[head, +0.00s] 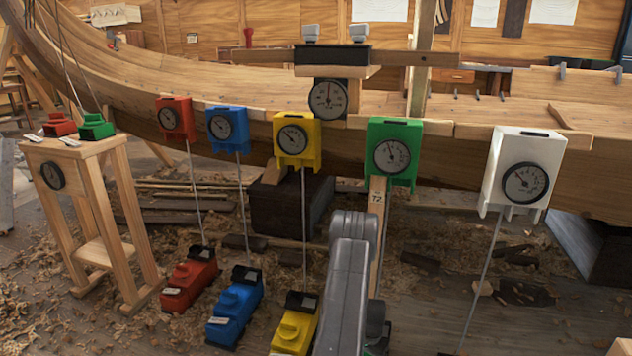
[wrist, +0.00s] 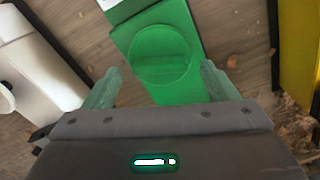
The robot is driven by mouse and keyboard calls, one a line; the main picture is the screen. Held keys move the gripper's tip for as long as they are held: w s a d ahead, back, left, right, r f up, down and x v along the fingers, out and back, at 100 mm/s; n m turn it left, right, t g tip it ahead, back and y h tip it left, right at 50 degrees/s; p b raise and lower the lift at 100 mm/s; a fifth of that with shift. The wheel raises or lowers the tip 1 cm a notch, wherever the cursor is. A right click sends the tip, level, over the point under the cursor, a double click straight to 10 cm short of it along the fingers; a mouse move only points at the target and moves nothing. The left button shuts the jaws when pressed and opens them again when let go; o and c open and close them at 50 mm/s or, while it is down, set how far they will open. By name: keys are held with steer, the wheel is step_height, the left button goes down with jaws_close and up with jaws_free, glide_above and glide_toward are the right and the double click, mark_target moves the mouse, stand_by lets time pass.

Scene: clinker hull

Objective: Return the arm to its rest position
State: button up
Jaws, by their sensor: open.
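My arm (head: 345,285) shows in the head view as a grey link reaching down in front of the hull, with its lower end out of sight. My gripper (wrist: 160,84) shows in the wrist view, its two greenish fingers apart. A green box with a round, ridged knob (wrist: 160,62) lies between and beyond the fingers. The fingers stand to either side of the knob, and I cannot tell whether they touch it. In the head view my arm hides nearly all of this floor box.
Red (head: 190,279), blue (head: 235,308) and yellow (head: 294,325) boxes stand left of my arm, with rods up to dials. A green dial (head: 395,152) and a white dial (head: 522,172) hang on the hull (head: 230,85). A wooden stand (head: 90,205) is at left.

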step_height(320, 180, up, 12)
steer(key=p, duration=0.4)
step_height(320, 180, down, 14)
steer(key=b, duration=0.5)
steer(key=shift+r, duration=0.15)
steer(key=n+p, duration=0.2)
steer(key=n, duration=0.2)
steer(key=shift+r, duration=0.1)
steer(key=n+p, duration=0.3)
steer(key=n, duration=0.1)
step_height(320, 180, up, 12)
steer(key=p, duration=0.3)
steer(key=shift+n, duration=0.4)
